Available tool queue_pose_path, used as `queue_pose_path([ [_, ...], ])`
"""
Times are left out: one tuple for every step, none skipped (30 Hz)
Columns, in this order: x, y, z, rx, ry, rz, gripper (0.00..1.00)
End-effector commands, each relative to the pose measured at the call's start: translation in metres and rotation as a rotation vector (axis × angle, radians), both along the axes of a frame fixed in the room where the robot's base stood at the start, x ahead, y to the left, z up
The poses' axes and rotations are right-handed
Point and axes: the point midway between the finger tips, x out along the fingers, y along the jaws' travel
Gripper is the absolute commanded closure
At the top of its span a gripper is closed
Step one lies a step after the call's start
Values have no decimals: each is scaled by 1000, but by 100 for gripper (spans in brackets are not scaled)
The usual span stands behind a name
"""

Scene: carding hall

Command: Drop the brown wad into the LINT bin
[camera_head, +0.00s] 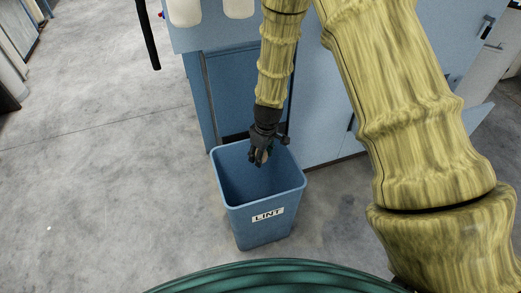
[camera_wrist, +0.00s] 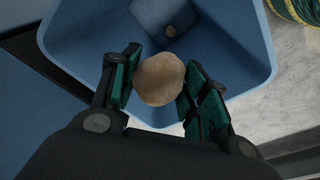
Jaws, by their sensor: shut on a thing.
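The brown wad (camera_wrist: 159,79) is a rounded tan-brown lump held between the two fingers of my gripper (camera_wrist: 158,84) in the wrist view. The blue LINT bin (camera_head: 266,229) stands on the floor with its white label facing the head camera. In the head view my gripper (camera_head: 260,157) points down at the bin's mouth, and the wad shows only as a small patch between the fingers. In the wrist view the bin's open inside (camera_wrist: 215,50) lies beyond the wad.
A blue machine cabinet (camera_head: 330,130) stands close behind the bin. The grey concrete floor (camera_head: 100,180) is clear to the left.

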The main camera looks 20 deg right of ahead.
Motion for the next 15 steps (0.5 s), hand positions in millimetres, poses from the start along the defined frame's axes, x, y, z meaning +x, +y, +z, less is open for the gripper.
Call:
queue_pose_path([
  [0,0,-5,-1,1,0,71],
  [0,0,-7,-1,1,0,71],
  [0,0,-10,-1,1,1,71],
  [0,0,-13,-1,1,1,71],
  [0,0,-16,-1,1,1,71],
  [0,0,-20,-1,1,0,71],
  [0,0,-23,-1,1,0,71],
  [0,0,-26,-1,1,0,71],
  [0,0,-30,-1,1,0,71],
  [0,0,-33,-1,1,0,71],
  [0,0,-36,0,0,0,71],
  [0,0,-40,0,0,0,71],
  [0,0,-42,0,0,0,71],
  [0,0,-45,0,0,0,71],
  [0,0,-48,0,0,0,71],
])
